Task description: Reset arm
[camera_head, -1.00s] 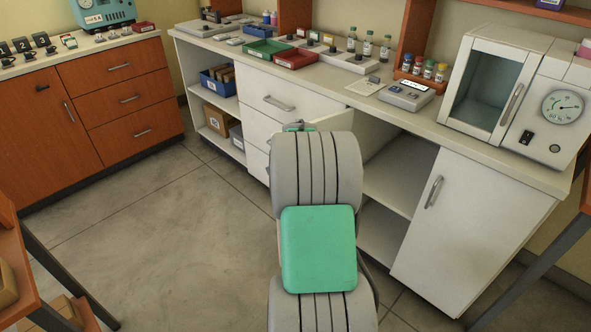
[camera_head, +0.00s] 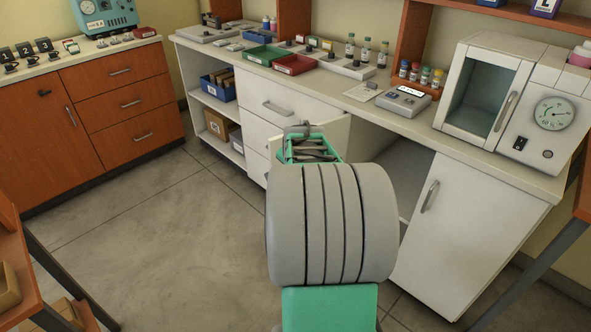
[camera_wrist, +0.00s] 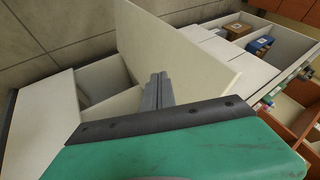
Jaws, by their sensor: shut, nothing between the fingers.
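My gripper (camera_head: 298,131) shows at the far end of my grey and green arm in the head view, in front of the white counter's drawers. In the wrist view, its grey fingers (camera_wrist: 158,92) are together with nothing between them. They appear close to a pale open door panel (camera_wrist: 180,50) of the white cabinet; I cannot tell whether they touch. In the head view, part of this open door panel (camera_head: 336,132) shows just right of my gripper, and my arm hides its lower part.
The white cabinet has an open compartment (camera_head: 404,165) beside a door with a handle (camera_head: 430,197). A white incubator (camera_head: 485,90) with its glass door shut stands on the counter, along with vials and trays. Bare floor (camera_head: 170,220) lies left of my arm.

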